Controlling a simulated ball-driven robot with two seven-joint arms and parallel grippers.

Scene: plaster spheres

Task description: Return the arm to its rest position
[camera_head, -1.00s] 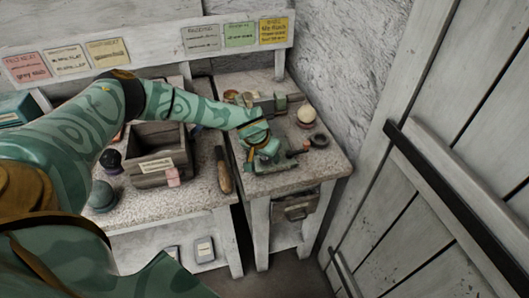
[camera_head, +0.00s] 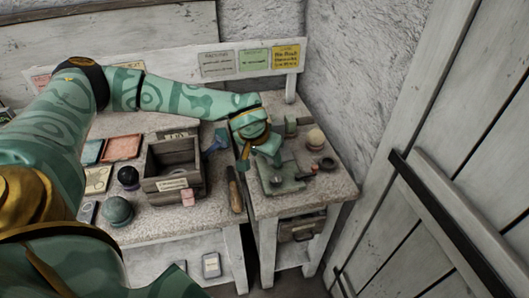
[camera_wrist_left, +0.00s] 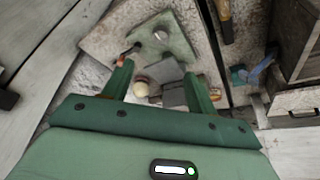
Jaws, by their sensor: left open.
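My left arm (camera_head: 170,97) reaches in from the left, across the back of the workbench. Its gripper (camera_head: 262,158) hangs over the right-hand table, above and behind a flat green-grey plate (camera_head: 280,182). In the left wrist view my left gripper (camera_wrist_left: 160,82) has its two green fingers spread apart with nothing held between them. A cream ball (camera_wrist_left: 141,89) and grey blocks (camera_wrist_left: 174,94) show beyond the fingers, on the table below. The plate also shows in the wrist view (camera_wrist_left: 175,42). My right gripper is not in view.
A wooden crate (camera_head: 172,190), a dark ball (camera_head: 128,176) and a green-grey ball (camera_head: 117,210) stand on the left bench. A wooden-handled tool (camera_head: 233,190) lies by the gap between tables. The cream ball (camera_head: 315,138) and a dark ring (camera_head: 327,163) are at right.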

